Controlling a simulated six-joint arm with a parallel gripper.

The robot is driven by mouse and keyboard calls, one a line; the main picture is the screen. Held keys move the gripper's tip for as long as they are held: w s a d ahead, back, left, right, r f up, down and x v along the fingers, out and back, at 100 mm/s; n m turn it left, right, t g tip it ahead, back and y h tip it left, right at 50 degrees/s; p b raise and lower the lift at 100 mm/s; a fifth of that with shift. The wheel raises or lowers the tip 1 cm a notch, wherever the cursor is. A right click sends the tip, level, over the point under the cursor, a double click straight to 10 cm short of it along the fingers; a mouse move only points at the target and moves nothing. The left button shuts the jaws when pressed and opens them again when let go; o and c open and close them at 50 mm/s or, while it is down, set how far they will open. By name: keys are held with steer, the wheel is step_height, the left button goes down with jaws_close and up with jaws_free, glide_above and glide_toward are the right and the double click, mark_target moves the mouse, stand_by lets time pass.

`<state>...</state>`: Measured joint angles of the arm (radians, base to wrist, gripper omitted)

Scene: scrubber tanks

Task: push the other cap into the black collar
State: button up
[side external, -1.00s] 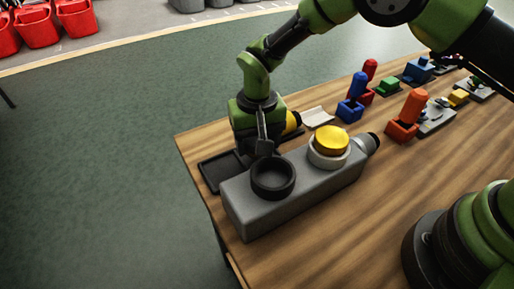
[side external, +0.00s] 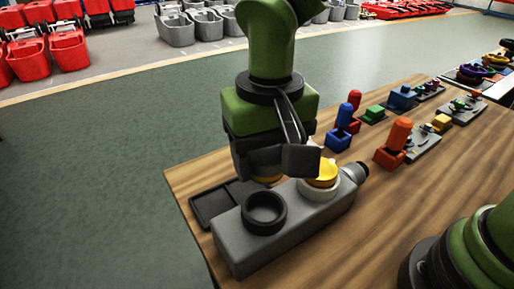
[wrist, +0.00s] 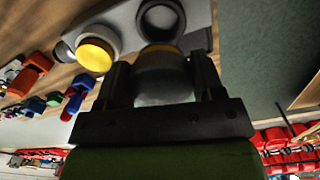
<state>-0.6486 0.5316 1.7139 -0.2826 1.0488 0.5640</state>
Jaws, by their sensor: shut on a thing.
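The grey tank (side external: 300,228) lies on the wooden table. Its black collar (side external: 264,229) is open and empty at the near left end. A yellow cap (side external: 322,176) sits in the pale collar (side external: 318,192) at the other end. My gripper (side external: 276,164) is above and behind the tank, shut on the other cap. Only a yellow edge of this other cap (side external: 267,179) shows below the fingers. In the wrist view the held cap (wrist: 164,80) is a dark rounded body with a yellow band, between both fingers, apart from the black collar (wrist: 161,34).
A flat black tray (side external: 207,206) lies behind the tank's left end. Blue (side external: 339,139), red and orange (side external: 391,155) blocks stand at the right back.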

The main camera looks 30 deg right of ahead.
steer(key=shift+f, duration=2.85)
steer(key=shift+f, duration=1.5)
steer(key=o, duration=1.1)
steer(key=shift+o, duration=0.2)
steer(key=shift+r, duration=3.55)
